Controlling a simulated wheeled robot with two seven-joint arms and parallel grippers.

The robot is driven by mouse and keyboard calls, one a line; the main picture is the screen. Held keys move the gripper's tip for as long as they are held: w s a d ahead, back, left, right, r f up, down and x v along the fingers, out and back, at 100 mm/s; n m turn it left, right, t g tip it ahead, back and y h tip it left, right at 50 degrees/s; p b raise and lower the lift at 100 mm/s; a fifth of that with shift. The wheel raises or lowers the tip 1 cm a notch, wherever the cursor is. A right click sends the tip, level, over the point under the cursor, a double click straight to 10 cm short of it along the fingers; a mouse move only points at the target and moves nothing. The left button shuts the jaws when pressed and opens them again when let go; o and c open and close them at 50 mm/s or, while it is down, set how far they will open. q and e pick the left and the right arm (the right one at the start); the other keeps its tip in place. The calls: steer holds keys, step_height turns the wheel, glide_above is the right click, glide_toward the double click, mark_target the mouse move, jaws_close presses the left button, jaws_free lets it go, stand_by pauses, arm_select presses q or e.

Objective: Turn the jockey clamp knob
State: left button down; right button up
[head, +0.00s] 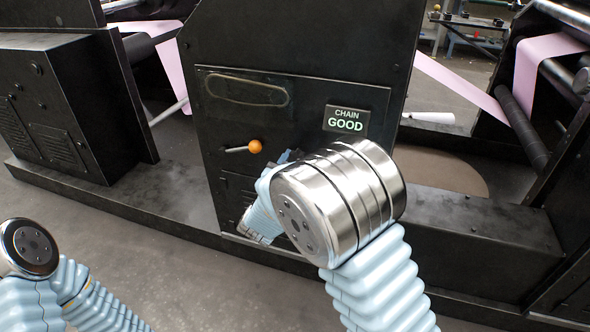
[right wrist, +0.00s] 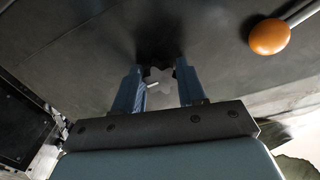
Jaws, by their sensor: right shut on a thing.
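In the right wrist view the jockey clamp knob (right wrist: 159,82) is a small grey star-shaped knob on the dark panel. My right gripper (right wrist: 160,76) has its two blue fingers on either side of the knob and is shut on it. In the head view my right arm hides the knob and most of this gripper; a little blue of the gripper (head: 289,158) shows by the panel. My left arm shows only at the bottom left of the head view, and its gripper is out of view.
An orange ball-ended lever (head: 255,146) sticks out of the black panel, close to the right gripper; it also shows in the right wrist view (right wrist: 269,37). A sign (head: 346,121) reads "CHAIN GOOD". Pink web (head: 538,70) runs over rollers at the right. Grey floor lies in front.

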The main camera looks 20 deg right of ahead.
steer(key=shift+a+m+b, duration=0.15)
steer(key=shift+m+b, duration=4.8)
steer(key=shift+m, duration=0.45)
steer(key=o, duration=1.1)
steer(key=shift+r, duration=0.1)
steer(key=shift+c, duration=0.2)
steer(key=p+v, duration=0.1)
steer(key=v, duration=1.2)
steer(key=shift+s+a, duration=0.25)
